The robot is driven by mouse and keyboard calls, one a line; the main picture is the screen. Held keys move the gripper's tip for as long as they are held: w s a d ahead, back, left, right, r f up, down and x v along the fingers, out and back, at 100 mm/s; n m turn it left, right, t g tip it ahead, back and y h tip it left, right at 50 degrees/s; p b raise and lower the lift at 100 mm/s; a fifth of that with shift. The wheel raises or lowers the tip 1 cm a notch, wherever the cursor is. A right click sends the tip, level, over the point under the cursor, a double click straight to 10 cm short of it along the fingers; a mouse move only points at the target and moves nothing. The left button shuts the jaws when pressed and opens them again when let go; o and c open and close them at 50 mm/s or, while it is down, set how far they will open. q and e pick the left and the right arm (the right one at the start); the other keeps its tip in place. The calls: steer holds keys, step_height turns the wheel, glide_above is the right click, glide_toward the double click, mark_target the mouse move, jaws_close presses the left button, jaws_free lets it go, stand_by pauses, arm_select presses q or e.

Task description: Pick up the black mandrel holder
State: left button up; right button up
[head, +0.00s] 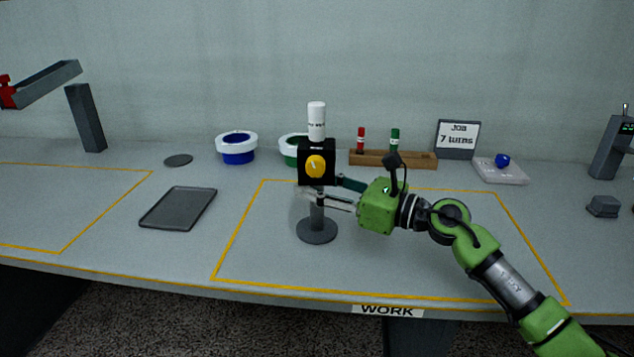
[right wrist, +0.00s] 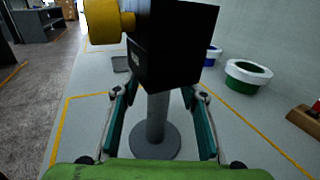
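The black mandrel holder (head: 317,153) is a black block with a yellow knob (head: 316,166) on its front. It sits on a grey post with a round base (head: 317,231), inside the right yellow-outlined area. A white labelled cylinder (head: 316,120) stands upright on top of it. My green right gripper (head: 322,193) reaches in from the right, just below the block. In the right wrist view, its two fingers are apart on either side of the post (right wrist: 157,118), with gaps showing, and the block (right wrist: 172,45) is above them. My left gripper is not in view.
Behind stand white-rimmed blue (head: 237,147) and green (head: 293,148) containers and a wooden rack (head: 392,160) with red and green markers. A dark tray (head: 179,208) lies to the left. The table right around the holder's base is clear.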

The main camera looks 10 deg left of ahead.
mark_target(317, 147)
jaws_close()
steer(key=shift+r, duration=0.35)
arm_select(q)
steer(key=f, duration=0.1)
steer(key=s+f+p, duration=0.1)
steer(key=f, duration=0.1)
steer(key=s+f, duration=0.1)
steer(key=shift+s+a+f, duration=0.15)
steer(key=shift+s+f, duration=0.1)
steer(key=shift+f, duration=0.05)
arm_select(e)
step_height(317, 147, up, 10)
steer(key=shift+f, duration=0.25)
steer(key=shift+f, duration=0.1)
steer(key=shift+f, duration=0.1)
steer(key=shift+f+b, duration=0.6)
steer(key=shift+f, duration=0.3)
steer(key=shift+f+b, duration=0.8)
steer(key=shift+f, duration=0.35)
steer(key=shift+f+b, duration=0.8)
steer(key=shift+f, duration=0.3)
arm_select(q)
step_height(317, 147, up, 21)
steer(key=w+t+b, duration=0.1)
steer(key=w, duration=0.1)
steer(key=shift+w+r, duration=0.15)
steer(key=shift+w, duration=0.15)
arm_select(e)
steer(key=shift+f, duration=1)
